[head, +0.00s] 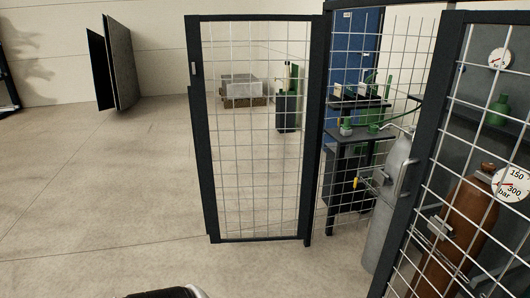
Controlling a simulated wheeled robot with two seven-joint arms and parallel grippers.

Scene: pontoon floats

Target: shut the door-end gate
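A wire-mesh gate (202,150) with a dark frame stands swung open left of the middle, its right edge beside a dark upright (317,130). A small light latch piece (193,68) shows on its left edge. A second mesh gate or panel (428,140) with a dark frame stands at the right, nearer to me, with a pull handle (407,178) on its left edge. I cannot tell from this view which one is the door-end gate. Neither of my grippers shows. A dark rounded part at the bottom edge seems to be mine.
Behind the mesh stand a grey gas cylinder (396,200), a brown cylinder (462,225), round gauges (511,184) and a dark shelf (362,133) with green items. A dark upright panel (118,65) and stacked blocks (243,90) stand at the back. The floor left of the gate is clear.

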